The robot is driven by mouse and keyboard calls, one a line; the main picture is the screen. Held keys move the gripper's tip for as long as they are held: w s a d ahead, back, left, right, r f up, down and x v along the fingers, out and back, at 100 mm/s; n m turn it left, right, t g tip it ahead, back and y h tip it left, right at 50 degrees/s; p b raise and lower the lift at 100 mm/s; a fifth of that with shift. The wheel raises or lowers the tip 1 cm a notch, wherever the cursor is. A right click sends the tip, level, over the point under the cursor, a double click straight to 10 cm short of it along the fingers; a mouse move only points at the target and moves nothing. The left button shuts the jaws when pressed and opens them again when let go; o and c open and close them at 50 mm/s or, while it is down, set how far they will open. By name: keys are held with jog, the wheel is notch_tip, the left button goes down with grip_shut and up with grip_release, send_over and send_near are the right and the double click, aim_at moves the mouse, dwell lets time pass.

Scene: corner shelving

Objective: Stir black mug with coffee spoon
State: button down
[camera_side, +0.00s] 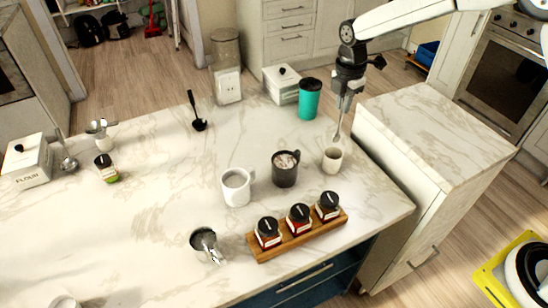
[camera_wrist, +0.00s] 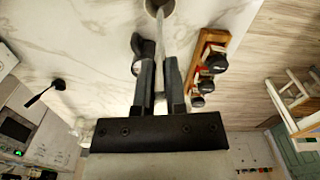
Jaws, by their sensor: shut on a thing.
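My gripper (camera_side: 344,103) is shut on the metal coffee spoon (camera_side: 339,127), which hangs down from the fingers. The spoon's lower end is at or just above the rim of a small cream cup (camera_side: 332,160); I cannot tell whether it is inside. In the wrist view, my gripper (camera_wrist: 159,62) holds the spoon (camera_wrist: 160,34) between its fingers, pointing at a cup at the top edge. The black mug (camera_side: 285,170) stands upright left of the cream cup, with dark contents partly covered by something pale. The spoon is apart from the black mug.
A white mug (camera_side: 236,188) stands left of the black mug. A wooden rack (camera_side: 299,236) with several dark-lidded jars lies in front. A teal tumbler (camera_side: 309,99) and a white box (camera_side: 282,84) stand behind. A black ladle (camera_side: 198,122) lies farther left. The counter's left middle is mostly clear.

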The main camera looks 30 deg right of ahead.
jog(key=shift+a, duration=0.1)
jog(key=w+a+r+y, duration=0.2)
jog(key=a+r, duration=0.1)
jog(key=a, duration=0.8)
jog(key=shift+w+a+r, duration=0.2)
jog(key=shift+a+r, duration=0.15)
jog(key=shift+a, duration=0.05)
jog(key=shift+d+f, duration=0.1)
jog(key=shift+f, duration=0.1)
notch_tip(320, 180, down, 13)
jog(key=shift+r, duration=0.2)
dwell(1.3)
dwell(0.6)
